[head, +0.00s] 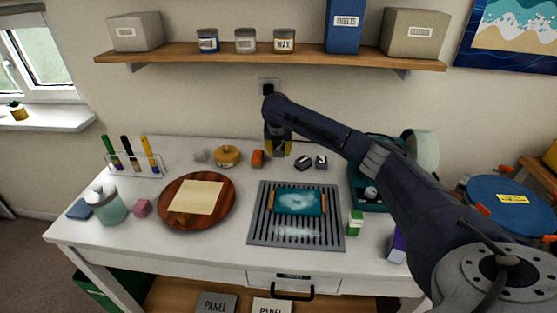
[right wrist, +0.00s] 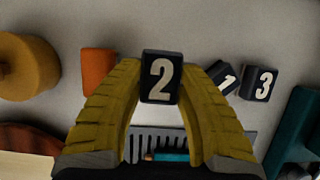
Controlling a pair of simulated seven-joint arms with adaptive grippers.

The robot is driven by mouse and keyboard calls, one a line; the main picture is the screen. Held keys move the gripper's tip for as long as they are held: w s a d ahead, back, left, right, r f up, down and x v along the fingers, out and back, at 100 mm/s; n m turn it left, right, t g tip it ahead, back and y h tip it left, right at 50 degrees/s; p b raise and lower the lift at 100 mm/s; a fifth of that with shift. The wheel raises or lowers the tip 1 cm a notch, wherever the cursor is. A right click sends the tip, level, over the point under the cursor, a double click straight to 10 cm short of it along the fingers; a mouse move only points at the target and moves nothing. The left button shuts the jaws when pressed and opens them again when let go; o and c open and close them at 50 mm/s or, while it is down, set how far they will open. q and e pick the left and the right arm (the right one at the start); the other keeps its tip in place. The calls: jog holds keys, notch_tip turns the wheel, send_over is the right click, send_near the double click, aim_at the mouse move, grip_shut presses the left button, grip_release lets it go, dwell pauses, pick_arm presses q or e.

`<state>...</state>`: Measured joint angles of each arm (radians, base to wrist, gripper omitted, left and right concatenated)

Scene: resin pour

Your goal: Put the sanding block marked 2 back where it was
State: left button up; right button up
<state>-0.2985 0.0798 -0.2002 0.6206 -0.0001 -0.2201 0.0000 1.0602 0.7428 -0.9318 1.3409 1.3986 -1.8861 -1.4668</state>
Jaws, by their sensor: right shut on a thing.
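The sanding block marked 2 (right wrist: 161,77) is dark with a pale number. My right gripper (head: 278,152) is shut on it, one yellow finger on each side in the right wrist view (right wrist: 161,84). It looks larger than the other blocks there, so it seems nearer the camera; I cannot tell its exact height over the table. In the head view my gripper mostly hides it. Block 1 (head: 303,162) and block 3 (head: 321,161) lie to its right; in the right wrist view block 1 (right wrist: 224,78) is tilted beside block 3 (right wrist: 260,83). My left gripper is out of view.
An orange block (head: 257,159) and a round wooden container (head: 227,156) are left of the gripper. A slotted grey rack (head: 254,232) with a teal tray (head: 300,203) is in front. The bare white table (head: 248,178) lies between.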

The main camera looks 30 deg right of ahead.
aim_at(279, 164)
jog(key=shift+f, duration=2.3)
jog(key=shift+f, duration=0.15)
jog(key=o, duration=1.2)
jog(key=shift+c, duration=0.2)
jog(key=shift+a+r, duration=0.1)
jog(key=shift+r, duration=0.4)
jog(key=v, duration=1.1)
jog(key=shift+s, duration=0.25)
jog(key=shift+r, duration=0.1)
